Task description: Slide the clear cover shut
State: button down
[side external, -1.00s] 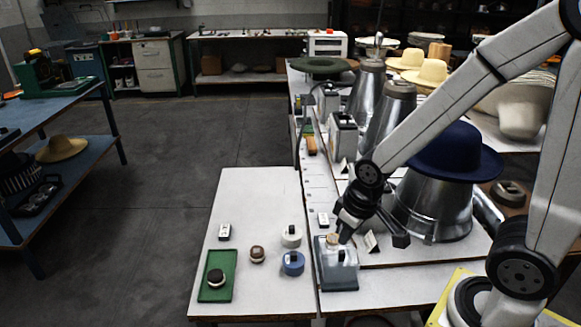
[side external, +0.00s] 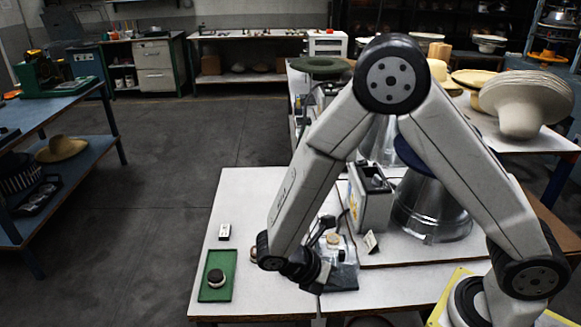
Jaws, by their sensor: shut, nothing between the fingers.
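The clear cover (side external: 349,252) is part of a small see-through box on a grey base at the right of the white table. A round tan piece (side external: 333,240) shows at its back left. My gripper (side external: 326,264) is shut and empty at the left side of the box. The dark wrist overlaps the box's left part in the picture, so I cannot tell whether the fingers touch the cover. How far the cover is open is also unclear.
A green tray (side external: 229,262) with a dark-topped pot (side external: 216,277) lies left of my arm. A small white block (side external: 224,231) stands behind it. A grey box (side external: 371,199) and a metal cone (side external: 432,212) with a blue hat stand behind the cover.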

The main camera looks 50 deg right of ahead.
jog(key=a+f+n+t+h, duration=0.4)
jog(key=n+h, duration=0.6)
jog(key=n, duration=0.6)
jog(key=shift+w+a+f+t, duration=0.35)
jog(key=shift+a+t, duration=0.15)
jog(key=shift+a, duration=0.2)
jog(key=shift+d, duration=0.1)
send_near(339, 258)
jog(key=s+d, duration=0.4)
jog(key=d, duration=0.1)
jog(key=shift+w+d, duration=1.25)
jog(key=shift+d, duration=0.15)
